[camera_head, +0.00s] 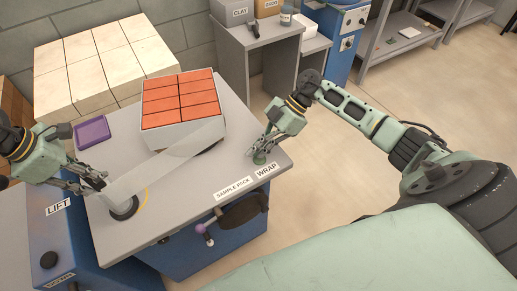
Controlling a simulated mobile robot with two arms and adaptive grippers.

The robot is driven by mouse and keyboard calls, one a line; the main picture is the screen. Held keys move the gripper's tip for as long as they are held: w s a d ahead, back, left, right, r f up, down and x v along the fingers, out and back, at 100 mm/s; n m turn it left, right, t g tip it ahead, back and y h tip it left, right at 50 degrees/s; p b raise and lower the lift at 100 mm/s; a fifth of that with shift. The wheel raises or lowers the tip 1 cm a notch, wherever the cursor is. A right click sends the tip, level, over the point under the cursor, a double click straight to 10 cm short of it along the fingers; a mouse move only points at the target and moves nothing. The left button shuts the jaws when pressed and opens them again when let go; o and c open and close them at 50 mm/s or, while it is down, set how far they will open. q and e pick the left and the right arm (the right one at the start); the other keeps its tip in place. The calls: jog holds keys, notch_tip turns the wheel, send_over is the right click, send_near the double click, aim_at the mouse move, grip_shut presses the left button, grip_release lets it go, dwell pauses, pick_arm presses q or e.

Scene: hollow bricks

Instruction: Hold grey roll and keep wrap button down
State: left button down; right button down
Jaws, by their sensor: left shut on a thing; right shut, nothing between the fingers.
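My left gripper (98,182) is shut at the top of the grey roll (119,203), which stands over a dark round base at the table's left front. Its fingers partly hide the roll. A strip of clear film (165,160) runs from the roll to the pack of orange bricks (180,98) on the table. My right gripper (258,151) is shut and empty, its fingertips down at the green wrap button (259,159), by the WRAP label (266,170). Whether the button is pressed in is too small to tell.
A purple tray (92,132) lies at the table's left back. A purple-knobbed lever (202,229) and a dark handle (243,211) are at the front edge. A blue LIFT unit (60,235) stands at left, pale blocks (100,62) behind. The grey tabletop's right front is mostly clear.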

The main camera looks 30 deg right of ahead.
pick_arm(q)
jog(key=shift+f, duration=0.1)
pick_arm(e)
jog(key=shift+s+f, duration=0.25)
jog(key=shift+f, duration=0.3)
pick_arm(q)
jog(key=shift+w+f, duration=0.1)
jog(key=shift+f, duration=0.05)
pick_arm(e)
jog(key=r, duration=0.4)
jog(key=shift+w+d+r, duration=0.1)
jog(key=shift+w+r, duration=0.1)
jog(key=shift+r, duration=0.1)
jog(key=v, duration=1)
jog(key=shift+r, duration=0.25)
jog(key=shift+w, duration=0.1)
pick_arm(q)
jog(key=c, duration=2.1)
grip_release()
jog(key=o, duration=0.6)
jog(key=shift+w, duration=0.1)
pick_arm(e)
jog(key=shift+w, duration=0.1)
